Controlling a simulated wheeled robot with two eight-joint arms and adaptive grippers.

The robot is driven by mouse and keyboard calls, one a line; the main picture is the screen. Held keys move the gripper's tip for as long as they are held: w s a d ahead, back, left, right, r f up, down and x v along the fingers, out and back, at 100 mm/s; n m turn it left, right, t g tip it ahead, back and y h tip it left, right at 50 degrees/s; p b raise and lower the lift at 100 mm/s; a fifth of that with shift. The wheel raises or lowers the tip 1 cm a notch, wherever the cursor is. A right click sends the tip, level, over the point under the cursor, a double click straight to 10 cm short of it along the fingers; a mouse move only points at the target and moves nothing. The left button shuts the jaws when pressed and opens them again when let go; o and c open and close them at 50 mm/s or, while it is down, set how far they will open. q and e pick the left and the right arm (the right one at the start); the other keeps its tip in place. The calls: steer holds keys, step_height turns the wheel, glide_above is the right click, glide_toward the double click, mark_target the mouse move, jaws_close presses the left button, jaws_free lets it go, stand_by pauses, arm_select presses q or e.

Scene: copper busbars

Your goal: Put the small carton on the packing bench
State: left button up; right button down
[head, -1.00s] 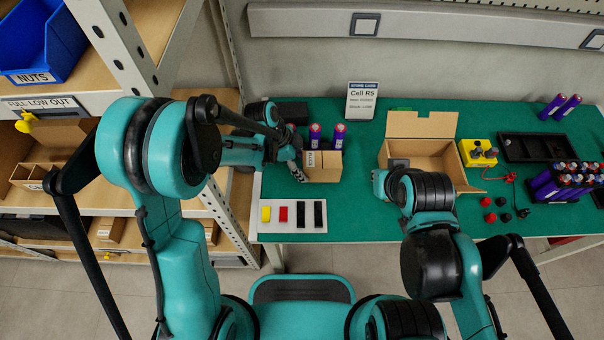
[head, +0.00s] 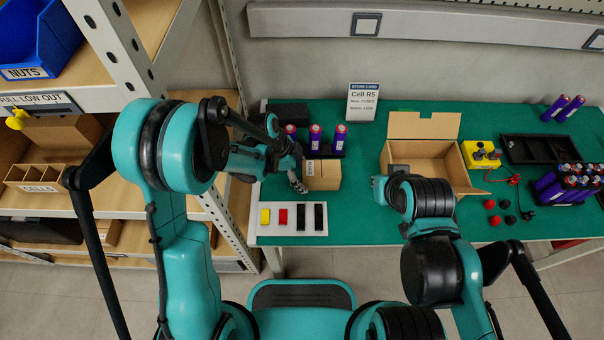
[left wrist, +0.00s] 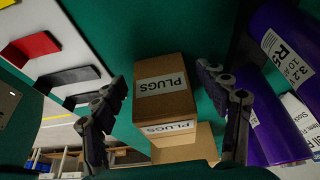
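The small brown carton (head: 322,175) rests upright on the green packing bench (head: 350,222), behind the white colour-chip panel. In the left wrist view the carton (left wrist: 165,103) bears white PLUGS labels. My left gripper (head: 298,178) is at the carton's left side in the head view. In the left wrist view its two dark fingers (left wrist: 168,108) are spread, with the carton between them and green gaps visible on both sides. My right arm is bent over the bench right of the carton; its fingers cannot be made out behind its own links.
Purple cells (head: 315,140) stand just behind the carton. A white panel (head: 292,230) with coloured pieces lies in front. An open cardboard box (head: 425,125), a yellow block (head: 480,154) and a black tray (head: 538,148) are to the right. A shelf unit (head: 205,190) borders the left.

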arm_select(q)
steer(key=shift+r, duration=0.1)
steer(key=p+v, duration=0.4)
steer(key=v, duration=0.8)
steer(key=shift+p, duration=0.3)
